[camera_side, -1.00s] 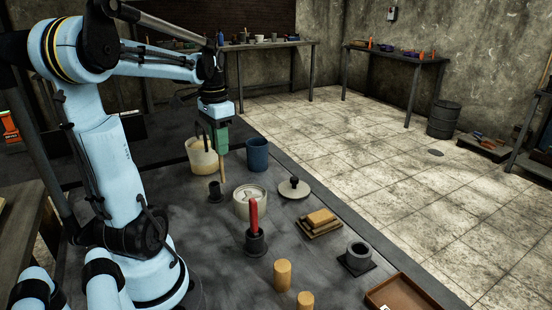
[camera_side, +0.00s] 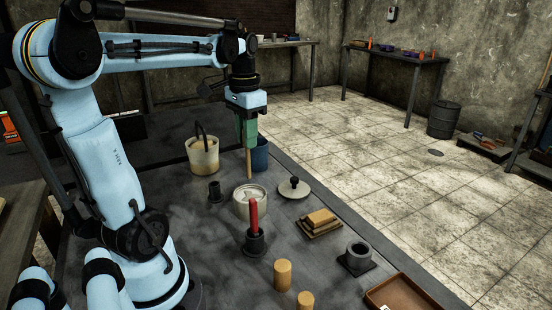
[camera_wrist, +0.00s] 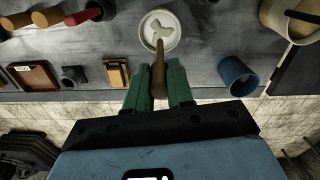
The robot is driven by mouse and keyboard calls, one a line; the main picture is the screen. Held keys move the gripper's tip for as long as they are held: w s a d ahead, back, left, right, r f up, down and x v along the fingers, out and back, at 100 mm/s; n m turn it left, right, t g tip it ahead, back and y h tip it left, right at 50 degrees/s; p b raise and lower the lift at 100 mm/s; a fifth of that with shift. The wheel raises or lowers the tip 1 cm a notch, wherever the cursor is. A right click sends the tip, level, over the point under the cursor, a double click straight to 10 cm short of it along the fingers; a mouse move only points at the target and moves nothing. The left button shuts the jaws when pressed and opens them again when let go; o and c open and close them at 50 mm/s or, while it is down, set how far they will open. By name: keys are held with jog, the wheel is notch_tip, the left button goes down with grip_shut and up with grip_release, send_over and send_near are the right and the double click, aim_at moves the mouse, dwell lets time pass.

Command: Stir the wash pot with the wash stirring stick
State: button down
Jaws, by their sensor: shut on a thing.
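The wash pot (camera_side: 250,207) is a pale round pot standing open on the dark bench, with whitish contents; it also shows at the top of the wrist view (camera_wrist: 171,44). My gripper (camera_side: 246,147) points down and is shut on the wash stirring stick (camera_side: 249,166), a plain wooden rod. In the wrist view, the stick (camera_wrist: 158,58) runs between the green fingers (camera_wrist: 160,84) and its far end overlaps the pot's opening. In the side view the stick's lower end shows near the pot's far rim; I cannot tell whether it is inside the pot.
A small black holder (camera_side: 215,192) stands left of the pot, a cream bucket (camera_side: 203,160) and blue cup (camera_side: 260,156) behind. A lid with a black knob (camera_side: 293,189) lies to the right. A red-handled tool (camera_side: 253,220) stands upright in front.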

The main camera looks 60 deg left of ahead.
aim_at(248, 159)
jog(key=shift+f, duration=3.25)
jog(key=shift+d, duration=0.1)
